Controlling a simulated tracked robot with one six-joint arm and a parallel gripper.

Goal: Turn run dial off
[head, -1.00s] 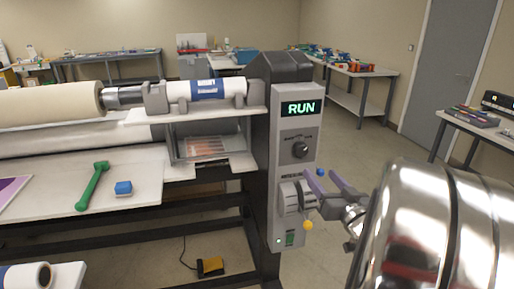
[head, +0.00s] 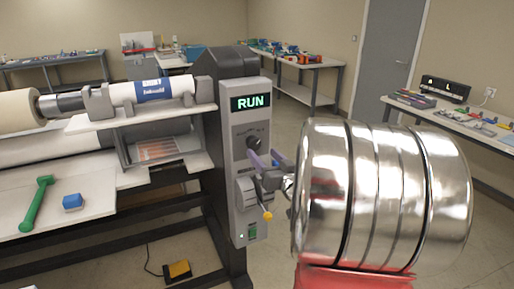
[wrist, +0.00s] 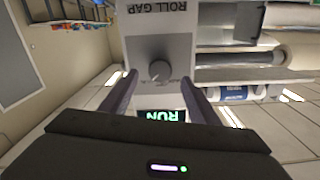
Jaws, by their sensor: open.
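The run dial (head: 254,144) is a dark round knob on the grey control panel of the laminator, below a green-lit display (head: 250,102) that reads RUN. In the wrist view the dial (wrist: 160,71) sits near the middle, and the display (wrist: 162,115) shows upside down below it. My gripper (head: 262,154) is in front of the panel, close to the dial. It is open and empty, its two fingers spread left and right of the dial in the wrist view (wrist: 158,88). I cannot tell whether a fingertip touches the panel.
A grey roll-gap control with a yellow-knobbed lever (head: 267,215) sits just below the dial. A green tool (head: 36,204) and a blue block (head: 73,202) lie on the laminator's table at left. A yellow pedal (head: 178,270) is on the floor.

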